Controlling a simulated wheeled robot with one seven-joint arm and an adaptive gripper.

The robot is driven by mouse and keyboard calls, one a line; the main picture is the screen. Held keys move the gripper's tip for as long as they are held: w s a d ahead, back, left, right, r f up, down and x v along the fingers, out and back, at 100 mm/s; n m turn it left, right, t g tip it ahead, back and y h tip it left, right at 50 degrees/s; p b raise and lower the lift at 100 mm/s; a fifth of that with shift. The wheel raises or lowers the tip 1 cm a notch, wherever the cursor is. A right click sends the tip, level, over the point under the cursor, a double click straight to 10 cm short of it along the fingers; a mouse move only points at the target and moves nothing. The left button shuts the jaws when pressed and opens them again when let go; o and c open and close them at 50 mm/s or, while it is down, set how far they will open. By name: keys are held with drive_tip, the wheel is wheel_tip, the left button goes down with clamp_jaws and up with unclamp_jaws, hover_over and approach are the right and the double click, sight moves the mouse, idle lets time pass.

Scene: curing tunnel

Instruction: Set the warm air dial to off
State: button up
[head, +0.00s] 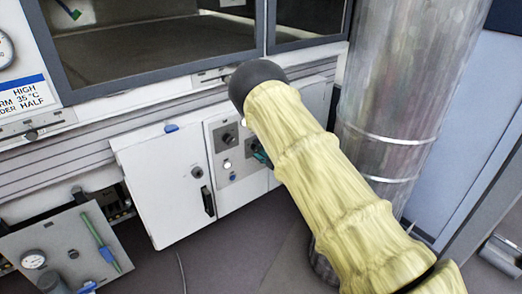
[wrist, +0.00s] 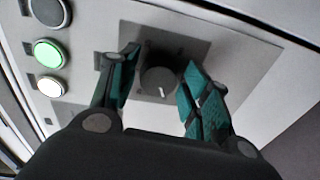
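In the wrist view a dark round dial (wrist: 158,80) sits on a grey square plate on the control panel. Its white mark points towards the bottom of the picture. No label can be read, so I cannot tell if it is the warm air dial. My gripper (wrist: 160,82) is open, with one teal-padded finger on each side of the dial; I cannot tell if either touches it. In the head view my gripper (head: 262,154) is at the panel, mostly hidden by my yellow-sleeved arm, which also hides that dial. Another dark knob (head: 228,137) shows on the panel there.
A lit green button (wrist: 48,52) and a lit white button (wrist: 50,87) are left of the dial in the wrist view. In the head view a white cabinet door (head: 165,185) stands left of the panel, and a large metal duct (head: 405,90) rises at right.

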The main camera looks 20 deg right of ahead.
drive_tip(key=shift+o, duration=0.2)
drive_tip(key=shift+a, duration=0.15)
drive_tip(key=v, duration=1.2)
